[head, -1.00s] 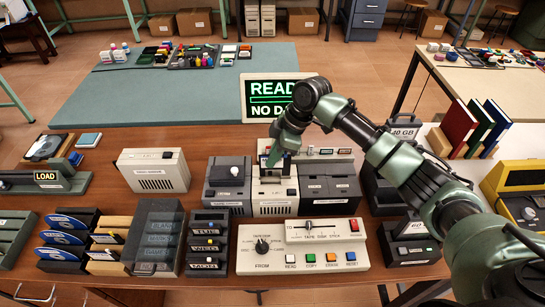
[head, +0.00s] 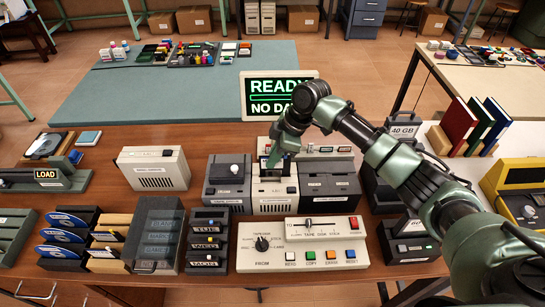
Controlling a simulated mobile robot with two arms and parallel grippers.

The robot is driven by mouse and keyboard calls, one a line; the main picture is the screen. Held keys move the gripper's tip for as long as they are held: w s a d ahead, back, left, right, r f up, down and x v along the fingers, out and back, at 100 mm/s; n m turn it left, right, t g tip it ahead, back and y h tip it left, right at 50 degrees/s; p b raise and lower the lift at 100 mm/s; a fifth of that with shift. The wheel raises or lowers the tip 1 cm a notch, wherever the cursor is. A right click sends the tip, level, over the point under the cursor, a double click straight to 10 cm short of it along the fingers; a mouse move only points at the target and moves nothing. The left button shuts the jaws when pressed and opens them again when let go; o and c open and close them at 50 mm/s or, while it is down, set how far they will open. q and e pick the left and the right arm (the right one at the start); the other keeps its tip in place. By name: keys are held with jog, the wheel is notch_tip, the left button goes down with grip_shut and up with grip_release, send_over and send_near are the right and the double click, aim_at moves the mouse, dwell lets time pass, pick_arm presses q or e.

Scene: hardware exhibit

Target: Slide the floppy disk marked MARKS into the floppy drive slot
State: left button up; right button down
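My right gripper (head: 275,163) points down over the beige drive unit (head: 273,199) in the middle of the bench, at its top slot area. A small dark piece shows at the fingertips, but it is too small and covered to tell whether it is the floppy disk or part of the drive. No marking reading MARKS can be made out. The fingers and the slot are largely hidden by the gripper itself. The screen (head: 262,97) behind reads READY and NO DA, the rest covered by my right arm. My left gripper is not in view.
Dark grey units (head: 228,190) flank the drive closely. A control panel (head: 300,258) with knob, slider and coloured buttons lies in front. A disk rack (head: 66,243), a clear-lidded box (head: 158,262) and labelled drawers (head: 207,262) stand left. A beige box (head: 153,183) stands behind them.

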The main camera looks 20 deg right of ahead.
aim_at(270, 176)
jog(key=shift+f+b, duration=1.35)
jog(key=shift+f, duration=1.75)
jog(key=c, duration=1.6)
grip_release()
notch_tip(270, 176, up, 8)
jog(key=p, duration=0.7)
jog(key=shift+r+p, duration=0.1)
jog(key=shift+p, duration=0.25)
